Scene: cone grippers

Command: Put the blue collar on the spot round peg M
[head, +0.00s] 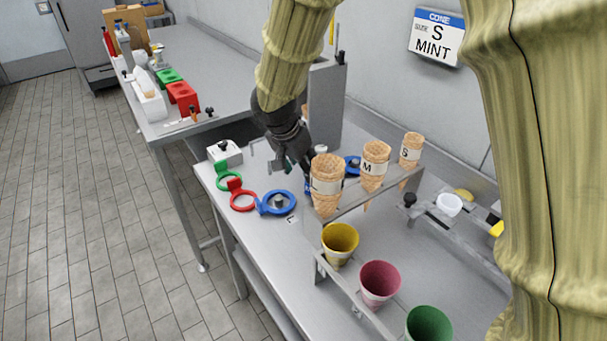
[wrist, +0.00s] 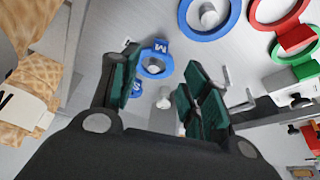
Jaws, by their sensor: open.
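A blue collar with a tab marked M (wrist: 158,67) lies between and beyond my fingertips in the wrist view. A pale round shape, apparently a peg top, shows within its ring; I cannot tell how low the collar sits. In the head view a small blue part (head: 307,186) shows beside my gripper (head: 296,172), mostly hidden. My gripper (wrist: 160,92) is open, with nothing between its fingers. A larger blue collar (head: 263,207) lies around a grey peg at the front left; it also shows in the wrist view (wrist: 184,22).
A red collar (head: 243,208) and a green one (head: 222,183) lie at the table's left. Another blue part (head: 352,172) is behind the cones. A rack (head: 345,205) with waffle cones stands close on the right. A short pale post (wrist: 163,98) stands below the M collar.

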